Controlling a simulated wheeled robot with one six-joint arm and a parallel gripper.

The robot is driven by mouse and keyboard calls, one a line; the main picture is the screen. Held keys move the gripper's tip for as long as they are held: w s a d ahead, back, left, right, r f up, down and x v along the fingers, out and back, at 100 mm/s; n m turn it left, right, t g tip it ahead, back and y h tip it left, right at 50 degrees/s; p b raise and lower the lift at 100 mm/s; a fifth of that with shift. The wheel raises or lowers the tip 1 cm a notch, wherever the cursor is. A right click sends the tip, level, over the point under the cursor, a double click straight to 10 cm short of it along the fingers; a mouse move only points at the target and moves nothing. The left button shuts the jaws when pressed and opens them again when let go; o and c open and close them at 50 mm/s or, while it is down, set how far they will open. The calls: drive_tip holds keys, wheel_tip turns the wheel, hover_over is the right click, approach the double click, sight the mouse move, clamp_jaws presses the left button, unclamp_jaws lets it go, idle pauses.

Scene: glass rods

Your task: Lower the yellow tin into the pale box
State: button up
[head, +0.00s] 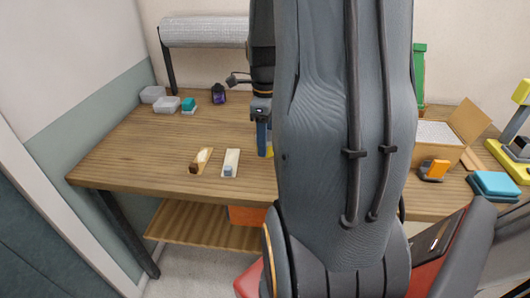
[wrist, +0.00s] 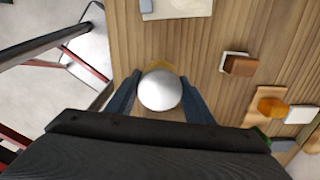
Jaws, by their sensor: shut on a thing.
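The yellow tin (wrist: 160,91) sits between the two blue-grey fingers of my gripper (wrist: 158,97), which is shut on it. In the wrist view its round silvery top faces the camera, with a thin yellow rim at the far side. In the head view my arm hides most of it; a sliver of yellow (head: 269,150) shows beside one blue finger. I cannot tell its height over the table. A pale, shallow box-like piece (head: 231,158) with a grey-blue block at its front end lies left of my gripper; it also shows at the wrist view's top edge (wrist: 185,8). I cannot tell whether this is the pale box.
A brown piece with a white top (head: 200,160) lies farther left on the wooden table (head: 130,155). An open cardboard box (head: 452,156), an orange item (head: 434,170) and teal blocks (head: 493,185) stand at right. Clear tubs (head: 166,104) stand at back left. My arm hides the table's middle.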

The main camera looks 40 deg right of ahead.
drive_tip(key=shift+d+r, duration=0.1)
drive_tip(key=shift+r, duration=0.75)
drive_tip(key=s+d+r+p, duration=0.6)
drive_tip(key=d+r+p, duration=0.1)
drive_tip(key=d+p, duration=0.1)
drive_tip(key=s+d+f+p, duration=0.1)
drive_tip(key=s+d, duration=0.5)
drive_tip(key=d, duration=0.1)
drive_tip(key=shift+d+f, duration=0.4)
drive_tip(key=shift+f+b, duration=2.6)
drive_tip(key=shift+f, duration=2.25)
drive_tip(key=shift+f+b, duration=1)
drive_tip(key=shift+f, duration=0.85)
